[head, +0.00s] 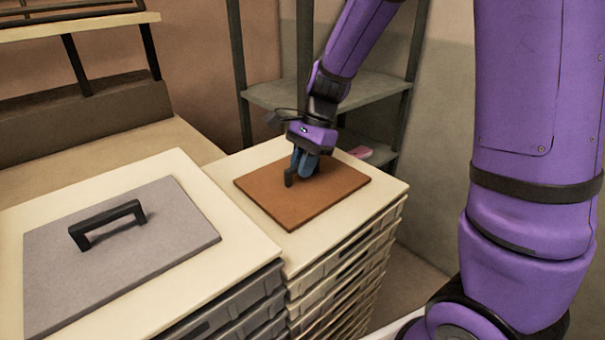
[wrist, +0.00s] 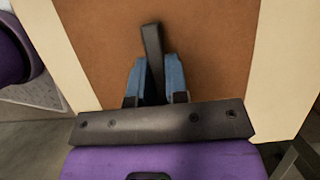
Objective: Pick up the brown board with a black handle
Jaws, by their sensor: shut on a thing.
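The brown board (head: 331,196) with a black handle (head: 289,179) lies on the right-hand stack's pale top. In the wrist view the brown board (wrist: 105,45) fills most of the picture, and its black handle (wrist: 152,42) runs up between the fingers. My gripper (head: 304,166) reaches down from above, with its blue fingertips at the handle. In the wrist view my gripper (wrist: 155,78) is shut on the handle, one finger on each side. The fingers hide part of the handle. The board looks flat on the stack; I cannot tell whether it is slightly lifted.
A grey board (head: 165,250) with its own black handle (head: 108,222) lies on the left-hand stack (head: 215,197). The right-hand stack (head: 385,205) has a pale rim around the brown board. A metal shelf (head: 375,90) with a pink item (head: 358,152) stands behind.

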